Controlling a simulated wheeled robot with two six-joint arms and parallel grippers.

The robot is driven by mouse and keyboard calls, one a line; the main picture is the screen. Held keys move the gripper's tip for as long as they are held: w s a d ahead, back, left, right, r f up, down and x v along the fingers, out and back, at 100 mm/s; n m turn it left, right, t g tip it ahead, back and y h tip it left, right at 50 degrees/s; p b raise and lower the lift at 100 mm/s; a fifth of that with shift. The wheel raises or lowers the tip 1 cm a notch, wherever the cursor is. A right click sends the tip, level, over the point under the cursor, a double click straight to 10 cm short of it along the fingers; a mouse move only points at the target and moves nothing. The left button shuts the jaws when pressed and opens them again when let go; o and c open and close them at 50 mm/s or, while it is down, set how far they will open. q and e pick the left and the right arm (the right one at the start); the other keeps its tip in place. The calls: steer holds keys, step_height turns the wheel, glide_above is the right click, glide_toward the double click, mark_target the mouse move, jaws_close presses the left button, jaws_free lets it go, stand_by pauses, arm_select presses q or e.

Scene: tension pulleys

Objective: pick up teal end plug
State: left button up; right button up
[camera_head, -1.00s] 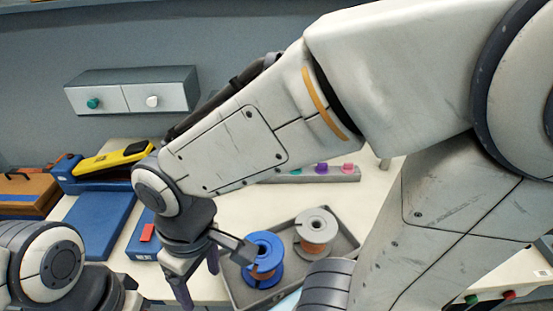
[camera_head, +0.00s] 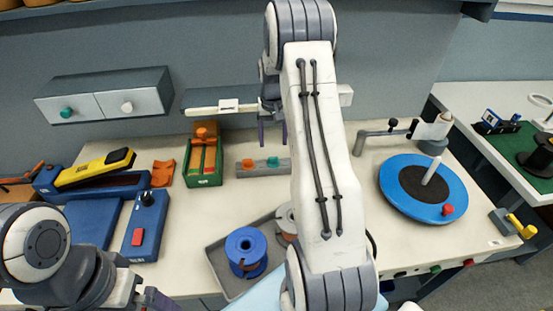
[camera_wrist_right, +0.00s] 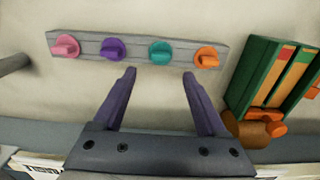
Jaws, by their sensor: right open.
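The teal end plug (camera_head: 273,162) sits in a grey rack strip (camera_head: 251,172) at the back of the table. In the right wrist view the teal plug (camera_wrist_right: 160,52) stands in the same strip (camera_wrist_right: 87,45), between a purple plug (camera_wrist_right: 112,48) and an orange plug (camera_wrist_right: 207,58). My right gripper (camera_wrist_right: 159,74) is open and empty, and the teal plug shows between and beyond its fingertips. In the head view the right gripper (camera_head: 272,134) hangs behind the strip, partly hidden by my arm. Only a little of my left gripper (camera_head: 155,299) shows at the bottom edge.
A green box (camera_head: 203,163) stands left of the strip. A grey tray (camera_head: 216,262) holds a blue spool (camera_head: 246,252) and a partly hidden grey spool (camera_head: 287,220). A blue turntable (camera_head: 398,200) stands to the right. A drawer unit (camera_head: 105,96) is on the wall.

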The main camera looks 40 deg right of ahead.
mark_target(273, 162)
step_height(273, 162, down, 2)
step_height(273, 162, down, 5)
steer(key=shift+r+p, duration=0.1)
steer(key=shift+p, duration=1.05)
steer(key=shift+f, duration=0.35)
jaws_close()
